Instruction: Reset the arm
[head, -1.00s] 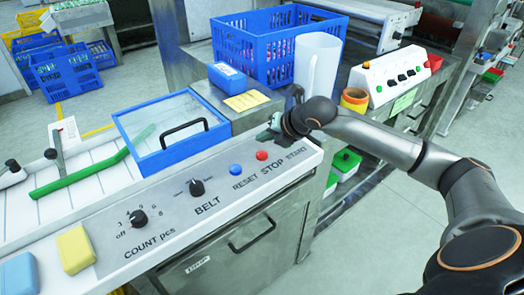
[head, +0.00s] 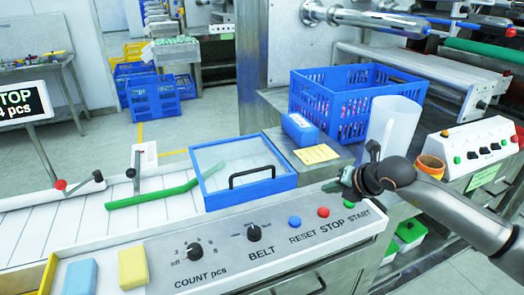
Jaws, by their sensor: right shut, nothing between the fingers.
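My right arm comes in from the right. Its dark gripper (head: 336,187) is shut and empty, just above the back edge of the control panel (head: 220,262), close to the green START button (head: 349,204). The red STOP button (head: 323,212) and blue RESET button (head: 295,221) lie to the left of it. The black BELT knob (head: 254,233) and COUNT pcs knob (head: 194,251) are further left. Whether the gripper touches the panel, I cannot tell. My left gripper is not in view.
A blue-framed clear lid (head: 245,203) with a black handle is left of the gripper. Behind stand a blue crate (head: 345,110), a white jug (head: 388,135) and a blue block (head: 299,128). An orange tape roll (head: 432,165) is right, near my arm. Yellow and blue sponges lie front left.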

